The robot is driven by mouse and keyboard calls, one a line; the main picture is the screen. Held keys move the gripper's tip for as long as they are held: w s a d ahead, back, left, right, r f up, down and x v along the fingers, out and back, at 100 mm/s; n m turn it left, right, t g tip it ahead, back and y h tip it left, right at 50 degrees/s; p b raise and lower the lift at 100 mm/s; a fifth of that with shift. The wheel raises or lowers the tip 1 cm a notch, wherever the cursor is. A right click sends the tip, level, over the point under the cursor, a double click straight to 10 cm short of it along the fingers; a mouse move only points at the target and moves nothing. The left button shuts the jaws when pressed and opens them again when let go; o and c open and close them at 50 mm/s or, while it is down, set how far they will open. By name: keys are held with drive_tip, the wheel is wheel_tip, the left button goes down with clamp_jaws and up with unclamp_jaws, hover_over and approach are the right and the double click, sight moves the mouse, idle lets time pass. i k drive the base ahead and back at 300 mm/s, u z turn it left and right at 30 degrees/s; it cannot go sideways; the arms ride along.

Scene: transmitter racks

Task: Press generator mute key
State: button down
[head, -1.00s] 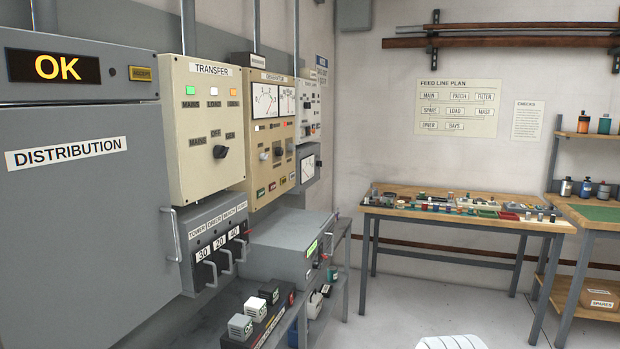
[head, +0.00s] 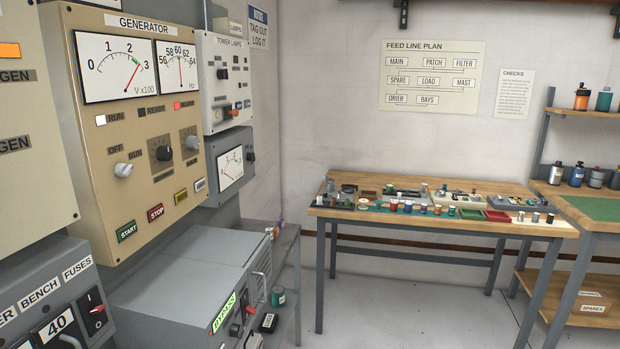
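The beige generator panel (head: 135,140) is on the left wall, with two white meters above and lamps, knobs and keys below. Its lower row has a green START key (head: 127,231), a red STOP key (head: 156,213), a yellow key (head: 181,197) and a blue or white key (head: 199,185). The labels on the yellow and blue keys are too small to read, so I cannot tell which is mute. A red lamp (head: 184,105) is lit at the panel's right, and a white RUN lamp (head: 101,120) at its left. My gripper is not in view.
A grey cabinet with a BYPASS label (head: 223,312) juts out below the panel. A fuse box (head: 45,290) stands at lower left. The tower lamps box (head: 222,80) is right of the panel. A cluttered wooden bench (head: 440,205) stands at the back; floor before it is clear.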

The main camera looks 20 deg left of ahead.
sight(180, 196)
drive_tip(key=u, duration=0.25)
drive_tip(key=i, duration=1.45)
drive_tip(key=u, duration=1.2)
drive_tip(key=i, duration=0.55)
drive_tip(key=u, duration=0.2)
drive_tip(key=k, duration=0.9)
drive_tip(key=u, duration=0.15)
drive_tip(key=i, duration=0.9)
drive_tip(key=z, duration=0.05)
